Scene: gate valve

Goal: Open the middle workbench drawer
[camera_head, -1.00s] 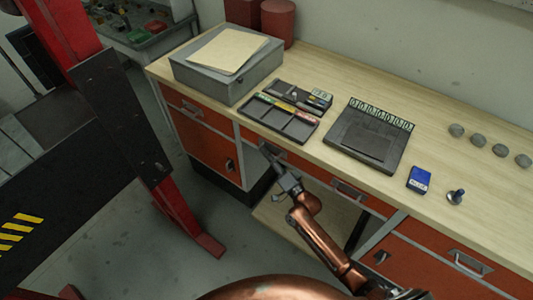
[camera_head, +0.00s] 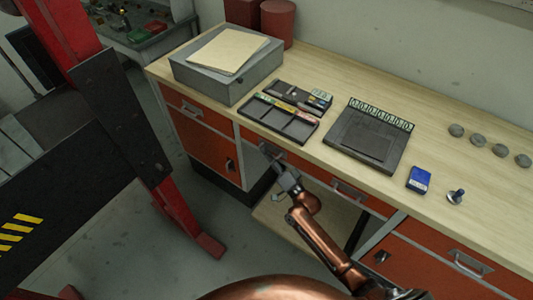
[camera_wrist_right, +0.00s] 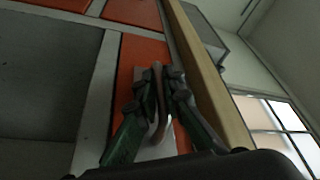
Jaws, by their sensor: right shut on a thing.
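The workbench's middle drawer front (camera_head: 310,170) is an orange panel under the wooden top. It looks flush with the bench. Handles show at its left part and at its right part (camera_head: 348,190); I cannot tell whether this is one wide drawer or two. My right gripper (camera_head: 267,152) is at the left handle, its fingers small and partly merged with it in the head view. In the right wrist view, the fingers (camera_wrist_right: 165,85) are closed around the metal handle (camera_wrist_right: 158,125), in front of the orange front (camera_wrist_right: 128,65). My left gripper is not in view.
On the benchtop (camera_head: 430,150) are a grey box with papers (camera_head: 225,65), a divided tray (camera_head: 280,118), a black case (camera_head: 368,138), a blue box (camera_head: 419,180) and several round pieces. A red post (camera_head: 185,215) stands at the left. Open knee space lies below the drawer.

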